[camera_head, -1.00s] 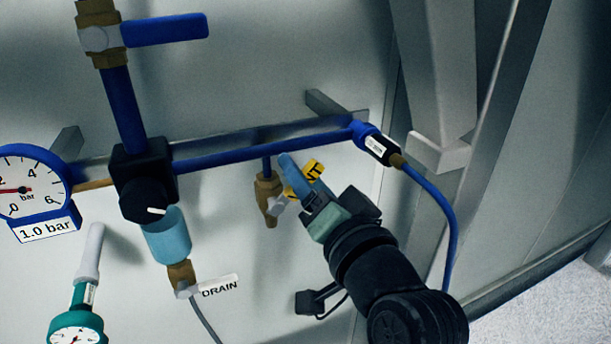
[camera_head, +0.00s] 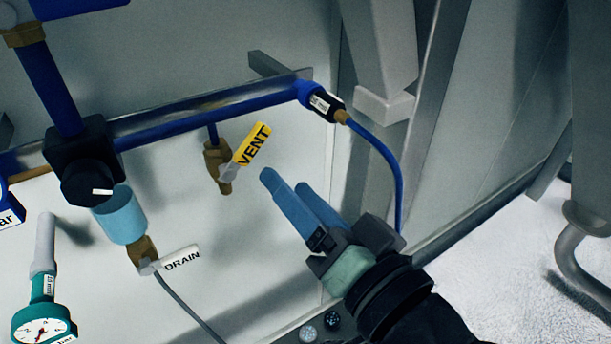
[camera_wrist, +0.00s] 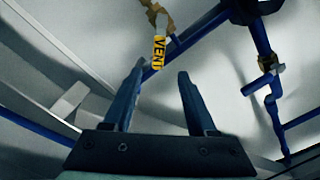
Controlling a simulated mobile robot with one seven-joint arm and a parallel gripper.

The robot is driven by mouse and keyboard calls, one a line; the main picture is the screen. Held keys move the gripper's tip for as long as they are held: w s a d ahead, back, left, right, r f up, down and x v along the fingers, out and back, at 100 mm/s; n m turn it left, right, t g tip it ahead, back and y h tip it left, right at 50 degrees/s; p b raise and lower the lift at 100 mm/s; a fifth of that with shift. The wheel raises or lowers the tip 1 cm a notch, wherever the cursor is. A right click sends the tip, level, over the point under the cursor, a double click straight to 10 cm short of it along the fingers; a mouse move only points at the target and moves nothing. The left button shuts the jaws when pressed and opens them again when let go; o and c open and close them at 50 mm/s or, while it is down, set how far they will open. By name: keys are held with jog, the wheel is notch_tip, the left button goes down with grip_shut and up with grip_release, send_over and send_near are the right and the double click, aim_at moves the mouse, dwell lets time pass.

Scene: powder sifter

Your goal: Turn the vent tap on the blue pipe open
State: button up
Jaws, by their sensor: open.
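The vent tap is a brass valve (camera_head: 217,167) hanging on a short blue stub under the horizontal blue pipe (camera_head: 205,117). Its yellow handle (camera_head: 252,144) reads VENT and slants up to the right from the valve in the head view. The handle also shows in the wrist view (camera_wrist: 159,50), beyond the fingertips and between them. My gripper (camera_head: 283,178) is open and empty, its two blue fingers pointing up-left toward the handle. The fingertips are to the lower right of the handle, apart from it. In the wrist view my gripper (camera_wrist: 161,68) also shows nothing between its fingers.
A black regulator (camera_head: 83,160) with a light blue bowl (camera_head: 120,215) and a white DRAIN tag (camera_head: 181,258) is to the left. A blue hose (camera_head: 395,170) curves down behind my gripper. A teal gauge (camera_head: 44,325) is at lower left. The panel below the vent valve is clear.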

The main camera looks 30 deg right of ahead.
aim_at(244, 155)
jog(key=shift+s+d+p, duration=0.1)
jog(key=shift+s+p, duration=0.65)
jog(key=shift+p, duration=0.55)
jog(key=shift+d+f+m, duration=0.1)
jog(key=shift+f+m, duration=0.1)
jog(key=shift+m, duration=0.1)
jog(key=c, duration=0.3)
jog(key=f+m+b, duration=0.1)
jog(key=m, duration=0.1)
jog(key=d+f+m+b, duration=0.1)
jog(key=m, duration=0.1)
jog(key=w+d+f+m+y+b, duration=0.1)
jog(key=shift+d+f+m, duration=0.25)
jog(key=shift+f+m, duration=0.05)
jog(key=shift+m, duration=0.1)
grip_shut()
jog(key=d+f+m+t+y+b, duration=0.2)
jog(key=d+f+m+b, duration=0.15)
jog(key=m, duration=0.65)
jog(key=w+a+r+p, duration=0.4)
jog(key=w+p, duration=0.3)
jog(key=w, duration=0.2)
jog(key=shift+w+r, duration=0.3)
jog(key=shift+r, duration=0.4)
